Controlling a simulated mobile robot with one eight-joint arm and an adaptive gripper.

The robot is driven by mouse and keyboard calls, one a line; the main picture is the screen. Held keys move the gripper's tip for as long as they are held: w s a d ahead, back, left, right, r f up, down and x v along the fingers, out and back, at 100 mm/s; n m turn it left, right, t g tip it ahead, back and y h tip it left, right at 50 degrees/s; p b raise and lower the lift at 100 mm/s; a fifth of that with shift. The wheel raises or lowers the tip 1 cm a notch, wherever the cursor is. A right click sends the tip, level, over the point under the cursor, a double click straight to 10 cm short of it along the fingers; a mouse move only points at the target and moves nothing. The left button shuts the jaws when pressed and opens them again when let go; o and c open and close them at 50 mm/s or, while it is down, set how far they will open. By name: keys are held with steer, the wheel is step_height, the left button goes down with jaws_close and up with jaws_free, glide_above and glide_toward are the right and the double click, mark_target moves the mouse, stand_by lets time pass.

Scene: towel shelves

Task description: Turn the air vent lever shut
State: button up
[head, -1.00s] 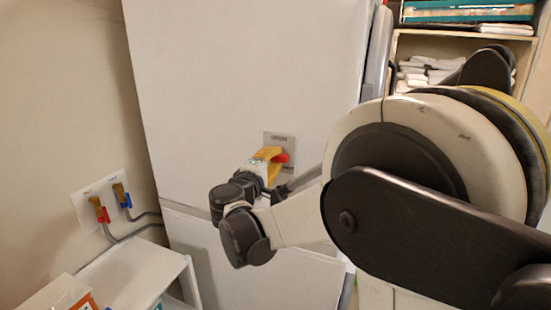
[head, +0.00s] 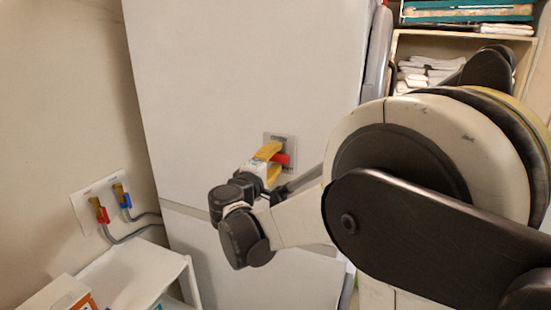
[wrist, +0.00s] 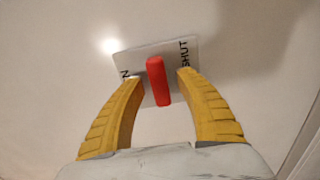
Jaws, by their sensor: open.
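The air vent lever (wrist: 158,80) is a red bar on a pale plate (wrist: 176,55) fixed to a large white panel. In the wrist view it stands between my two yellow fingers, with a gap on each side. The plate reads "SHUT" at its right edge and has a partly hidden marking at its left. In the head view the red lever (head: 280,159) shows beside the yellow fingers, partly hidden by them. My gripper (head: 272,163) is open around the lever; it also shows in the wrist view (wrist: 161,78).
Two valves, with red (head: 102,214) and blue (head: 126,201) handles, sit on a wall plate at the left with grey hoses. A white shelf unit (head: 150,262) stands below them. Shelves with folded towels (head: 425,70) are at the back right.

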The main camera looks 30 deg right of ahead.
steer(key=v, duration=1.1)
steer(key=shift+s+a, duration=0.3)
